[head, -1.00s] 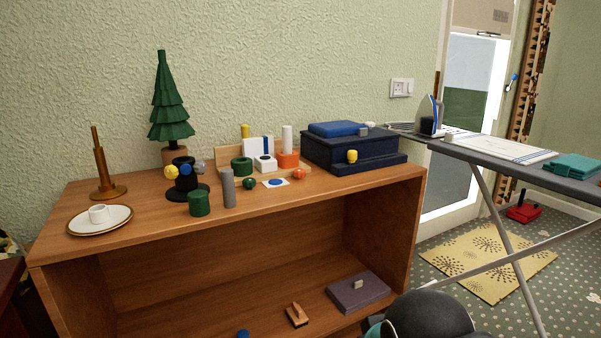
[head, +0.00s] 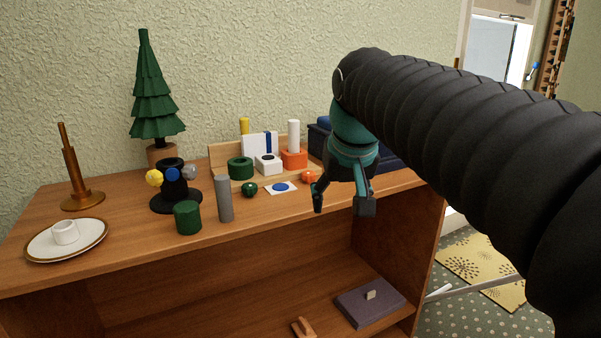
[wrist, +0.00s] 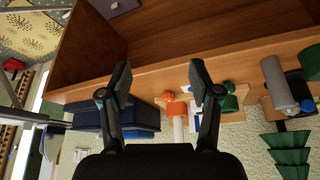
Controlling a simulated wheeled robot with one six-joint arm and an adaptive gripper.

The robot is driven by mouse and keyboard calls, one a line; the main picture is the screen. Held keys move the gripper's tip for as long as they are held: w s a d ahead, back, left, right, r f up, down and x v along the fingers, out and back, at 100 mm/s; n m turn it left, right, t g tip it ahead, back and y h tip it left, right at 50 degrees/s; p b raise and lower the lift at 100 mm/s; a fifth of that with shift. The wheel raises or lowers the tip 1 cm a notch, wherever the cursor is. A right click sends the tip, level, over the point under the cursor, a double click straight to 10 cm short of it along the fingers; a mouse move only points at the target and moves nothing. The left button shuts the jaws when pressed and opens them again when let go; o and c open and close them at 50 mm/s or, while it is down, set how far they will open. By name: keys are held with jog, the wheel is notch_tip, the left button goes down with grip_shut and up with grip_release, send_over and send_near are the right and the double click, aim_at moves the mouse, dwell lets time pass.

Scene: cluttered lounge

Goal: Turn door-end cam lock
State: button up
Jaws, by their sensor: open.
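My gripper (head: 341,205) is open and empty, pointing down in front of the sideboard's top front edge. In the head view it covers much of the navy case (head: 320,133) at the door end of the sideboard. The yellow and grey knobs on that case are hidden behind my arm. In the wrist view the navy case (wrist: 140,118) lies beyond and around the left finger, and no lock on it can be made out. A purple box (head: 352,306) with a small pale tab (head: 370,295) lies on the lower shelf. I cannot tell which fitting is the cam lock.
The wooden sideboard (head: 110,250) holds a green tree (head: 155,100), a plate with a cup (head: 40,241), a grey cylinder (head: 225,198), a green cylinder (head: 187,217) and a small red-orange item (head: 308,177) near my gripper. A patterned mat (head: 490,272) lies at right.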

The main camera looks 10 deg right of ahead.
jog(key=w+r, duration=0.5)
jog(key=w, duration=0.4)
jog(key=m+b, duration=0.1)
jog(key=b, duration=0.1)
send_near(309, 173)
jog(key=shift+g, duration=0.4)
jog(key=b+x, duration=0.1)
jog(key=x, duration=0.2)
jog(key=b+x, duration=0.1)
jog(key=x, duration=0.2)
jog(key=b+x, duration=0.2)
jog(key=x, duration=0.1)
jog(key=shift+w+r, duration=0.2)
jog(key=shift+w, duration=0.15)
jog(key=c, duration=1.1)
